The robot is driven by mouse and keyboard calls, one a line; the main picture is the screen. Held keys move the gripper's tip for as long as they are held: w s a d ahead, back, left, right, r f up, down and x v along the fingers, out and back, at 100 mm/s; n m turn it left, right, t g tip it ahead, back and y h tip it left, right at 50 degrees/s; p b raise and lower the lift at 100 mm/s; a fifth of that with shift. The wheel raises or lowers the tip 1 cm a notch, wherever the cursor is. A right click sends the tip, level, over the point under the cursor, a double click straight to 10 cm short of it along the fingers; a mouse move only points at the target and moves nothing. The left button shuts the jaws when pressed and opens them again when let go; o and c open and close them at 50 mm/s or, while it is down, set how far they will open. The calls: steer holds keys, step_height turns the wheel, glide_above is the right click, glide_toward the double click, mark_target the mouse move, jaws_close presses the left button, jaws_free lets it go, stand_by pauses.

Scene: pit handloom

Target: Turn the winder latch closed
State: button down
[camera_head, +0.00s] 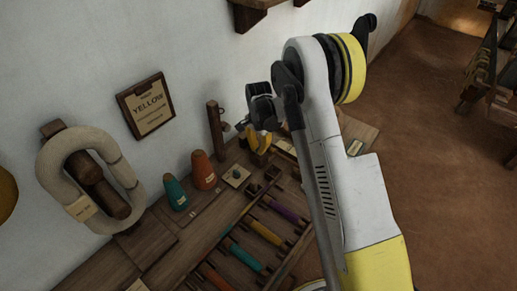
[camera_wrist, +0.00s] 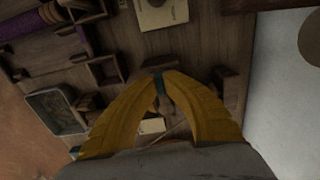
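In the head view my gripper (camera_head: 259,147) is low over the back of the bench, right of a wooden post (camera_head: 215,130). There the latch is hidden by the fingers, and its angle cannot be read.
Orange (camera_head: 203,170) and teal (camera_head: 175,193) cones stand left of my gripper. A rack of coloured bobbins (camera_head: 265,232) lies in front. A yarn skein (camera_head: 60,163) and a "YELLOW" sign (camera_head: 146,106) are on the wall. Open floor (camera_head: 430,130) lies to the right.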

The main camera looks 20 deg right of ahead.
steer(key=c, duration=1.5)
jaws_free()
step_height(320, 180, up, 12)
